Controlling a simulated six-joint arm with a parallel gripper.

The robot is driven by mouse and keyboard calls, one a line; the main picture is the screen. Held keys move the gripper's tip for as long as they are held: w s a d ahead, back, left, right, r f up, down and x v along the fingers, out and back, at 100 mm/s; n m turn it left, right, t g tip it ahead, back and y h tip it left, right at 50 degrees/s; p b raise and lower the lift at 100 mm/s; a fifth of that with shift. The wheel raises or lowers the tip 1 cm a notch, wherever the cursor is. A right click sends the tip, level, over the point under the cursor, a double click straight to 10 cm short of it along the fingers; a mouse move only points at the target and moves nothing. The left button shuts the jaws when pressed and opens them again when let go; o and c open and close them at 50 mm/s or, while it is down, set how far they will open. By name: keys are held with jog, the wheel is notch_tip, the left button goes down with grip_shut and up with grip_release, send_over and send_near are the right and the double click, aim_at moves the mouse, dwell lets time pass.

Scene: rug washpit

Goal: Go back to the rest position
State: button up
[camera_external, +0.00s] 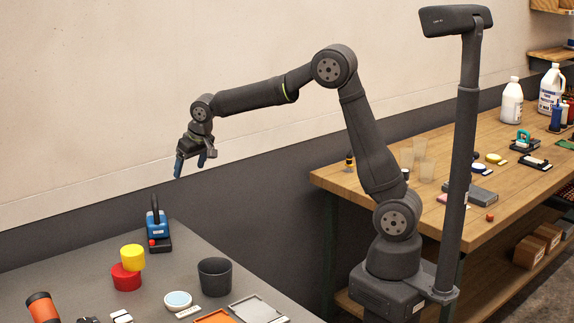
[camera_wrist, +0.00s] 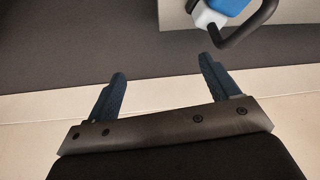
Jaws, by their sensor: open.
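My gripper (camera_external: 190,166) is raised in the air above the far end of the grey table, with its fingers pointing down. It is open and empty. In the wrist view my gripper (camera_wrist: 164,82) shows two blue fingers spread apart with nothing between them. A blue device with a dark handle (camera_external: 155,222) stands on the grey table, below and a little left of my gripper. It also shows in part at the top of the wrist view (camera_wrist: 228,8), beyond the fingers and cut off by the frame edge.
A wooden workbench (camera_external: 340,184) with bottles and cups stands right. The wall (camera_external: 110,90) runs behind my arm.

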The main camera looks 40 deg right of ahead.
jog(key=w+d+m+h, duration=0.2)
jog(key=w+d+m, duration=0.3)
jog(key=d, duration=1.6)
jog(key=w+d+f+m+g+h, duration=0.1)
jog(key=w+d+m, duration=0.4)
jog(key=d, duration=1.7)
jog(key=shift+h, duration=0.4)
jog(key=o, duration=0.4)
jog(key=shift+a, duration=0.1)
